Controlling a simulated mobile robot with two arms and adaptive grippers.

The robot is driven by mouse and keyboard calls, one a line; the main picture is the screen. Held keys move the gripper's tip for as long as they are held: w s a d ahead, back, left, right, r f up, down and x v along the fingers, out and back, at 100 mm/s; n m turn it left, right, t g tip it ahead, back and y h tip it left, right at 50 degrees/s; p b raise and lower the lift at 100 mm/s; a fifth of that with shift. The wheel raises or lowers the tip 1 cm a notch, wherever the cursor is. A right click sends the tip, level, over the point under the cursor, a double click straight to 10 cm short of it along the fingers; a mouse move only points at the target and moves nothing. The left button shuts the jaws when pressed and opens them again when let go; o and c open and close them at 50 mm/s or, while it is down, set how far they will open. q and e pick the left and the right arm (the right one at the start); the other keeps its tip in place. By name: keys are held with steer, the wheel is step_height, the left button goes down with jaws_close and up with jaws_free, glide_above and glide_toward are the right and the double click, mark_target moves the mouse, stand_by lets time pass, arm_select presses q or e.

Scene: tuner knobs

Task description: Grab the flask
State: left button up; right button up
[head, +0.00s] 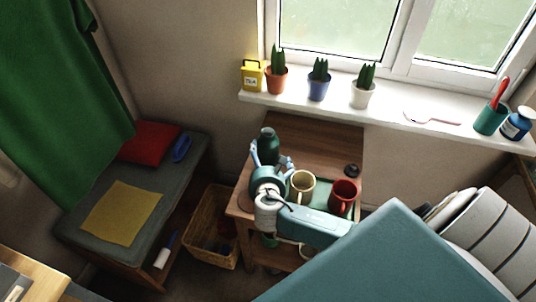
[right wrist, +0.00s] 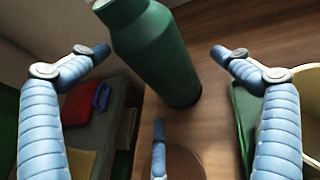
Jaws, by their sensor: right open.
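The flask is a dark green bottle (head: 268,142) standing upright on the small wooden table (head: 318,135). In the right wrist view, the flask (right wrist: 155,55) rises between the blue fingers, slightly beyond them, with its top cut off by the upper edge. My right gripper (head: 271,158) is open in front of the flask, its fingers spread to either side. In the right wrist view, the open gripper (right wrist: 158,53) shows gaps on both sides of the flask, with no clear contact. The flask's lower part is hidden by my gripper in the head view. My left gripper is not in view.
A cream mug (head: 301,188) and a red mug (head: 342,197) stand on a green tray close to the right of my gripper. A dark knob (head: 352,170) lies behind them. A wicker basket (head: 212,228) stands left of the table. Potted plants line the windowsill (head: 395,112).

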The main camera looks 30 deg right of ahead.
mark_target(264, 160)
steer(key=x, duration=0.4)
steer(key=shift+w+a+f, duration=0.25)
steer(key=shift+f, duration=0.15)
steer(key=shift+w+d+f, duration=0.1)
steer(key=shift+w+f, duration=0.05)
steer(key=shift+w, duration=0.05)
steer(key=shift+c, duration=0.8)
steer(key=c, duration=0.5)
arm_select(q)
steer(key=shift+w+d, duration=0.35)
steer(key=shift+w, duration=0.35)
arm_select(e)
steer(key=c, duration=1.2)
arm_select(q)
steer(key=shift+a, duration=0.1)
arm_select(e)
steer(key=shift+o, duration=0.2)
steer(key=shift+r, duration=0.3)
